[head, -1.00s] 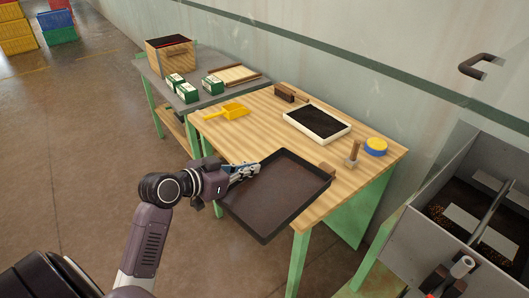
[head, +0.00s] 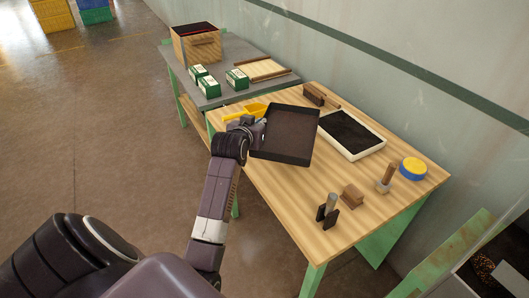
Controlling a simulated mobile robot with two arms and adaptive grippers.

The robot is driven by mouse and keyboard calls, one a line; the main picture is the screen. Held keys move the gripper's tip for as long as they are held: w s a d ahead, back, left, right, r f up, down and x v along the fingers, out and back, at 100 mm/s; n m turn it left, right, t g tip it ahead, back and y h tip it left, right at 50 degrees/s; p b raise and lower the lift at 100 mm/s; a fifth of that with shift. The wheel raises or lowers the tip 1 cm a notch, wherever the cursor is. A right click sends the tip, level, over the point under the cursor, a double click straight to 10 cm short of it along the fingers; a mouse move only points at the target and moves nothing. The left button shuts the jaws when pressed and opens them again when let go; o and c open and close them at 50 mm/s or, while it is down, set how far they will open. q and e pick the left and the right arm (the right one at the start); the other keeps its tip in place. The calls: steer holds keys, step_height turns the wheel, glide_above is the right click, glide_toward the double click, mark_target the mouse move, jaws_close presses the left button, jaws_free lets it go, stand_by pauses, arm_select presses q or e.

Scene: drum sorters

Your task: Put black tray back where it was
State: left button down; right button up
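The black tray (head: 287,136) is a shallow, empty, dark rectangle in the middle of the head view. It is over the wooden table (head: 285,200), near its far left part. I cannot tell whether its underside touches the tabletop. My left gripper (head: 258,130) is shut on the tray's left edge; its fingertips are partly hidden. The tray's right edge is close to a white-rimmed tray (head: 380,143) with dark contents.
A yellow scoop (head: 256,108) lies behind my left gripper, partly hidden. A dark two-pronged tool (head: 328,208), a wooden block (head: 352,196), a wooden-handled tool (head: 386,178) and a blue-yellow round tin (head: 412,168) stand at the right. The table's front left is clear.

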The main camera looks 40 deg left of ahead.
arm_select(q)
step_height(320, 180, down, 8)
steer(key=shift+w+r, duration=0.1)
step_height(320, 180, down, 4)
steer(key=shift+f, duration=0.25)
steer(key=c, duration=2.3)
jaws_free()
steer(key=shift+f, duration=0.1)
steer(key=shift+o, duration=0.7)
arm_select(e)
steer(key=w, duration=0.2)
steer(key=shift+w+a, duration=0.15)
steer(key=shift+w, duration=0.2)
steer(key=shift+d, duration=0.2)
